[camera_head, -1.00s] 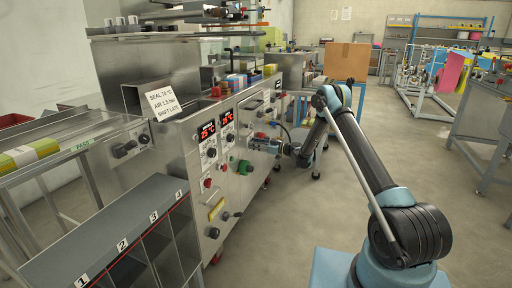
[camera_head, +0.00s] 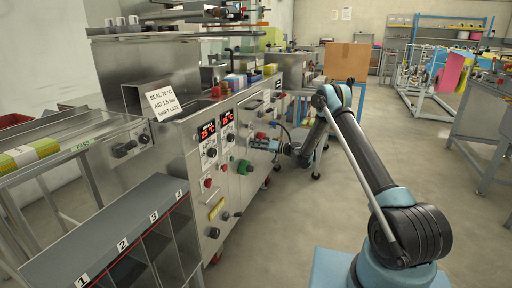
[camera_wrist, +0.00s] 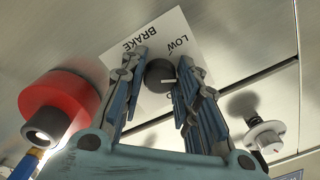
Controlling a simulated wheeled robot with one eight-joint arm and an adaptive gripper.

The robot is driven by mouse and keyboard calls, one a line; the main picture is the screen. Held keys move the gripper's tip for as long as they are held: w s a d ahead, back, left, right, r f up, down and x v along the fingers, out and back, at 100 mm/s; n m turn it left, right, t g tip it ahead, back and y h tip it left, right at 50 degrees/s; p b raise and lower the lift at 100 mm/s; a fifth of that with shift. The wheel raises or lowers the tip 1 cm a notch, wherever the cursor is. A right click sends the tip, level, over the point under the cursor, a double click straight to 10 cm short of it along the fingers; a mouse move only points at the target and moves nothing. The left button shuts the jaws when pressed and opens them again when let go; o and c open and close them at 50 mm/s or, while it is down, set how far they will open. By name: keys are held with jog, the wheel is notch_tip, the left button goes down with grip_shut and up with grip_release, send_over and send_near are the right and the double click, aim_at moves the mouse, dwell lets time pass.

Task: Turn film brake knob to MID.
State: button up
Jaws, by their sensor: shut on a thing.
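The film brake knob (camera_wrist: 158,74) is a dark round knob on a white label plate (camera_wrist: 153,33) in the wrist view. The plate reads BRAKE and LOW, upside down in this view; no MID lettering can be read. A short pale mark shows on the knob near the right finger, clear of the word LOW. My gripper (camera_wrist: 160,72) has a finger on each side of the knob and is shut on it. In the head view my gripper (camera_head: 257,144) is at the machine's front panel, and the knob cannot be made out there.
In the wrist view, a red collared fitting (camera_wrist: 66,100) stands out close to the left finger, and a pale round fitting (camera_wrist: 263,137) is at the right. In the head view, a green knob (camera_head: 244,167) is left of my gripper. Open floor (camera_head: 300,235) lies in front.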

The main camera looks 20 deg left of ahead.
jog(key=m, duration=1.2)
jog(key=shift+m, duration=0.4)
dwell(0.3)
jog(key=o, duration=1.1)
jog(key=d, duration=0.8)
jog(key=s+d, duration=0.1)
jog(key=d, duration=0.3)
jog(key=shift+f, duration=0.1)
jog(key=shift+w, duration=0.1)
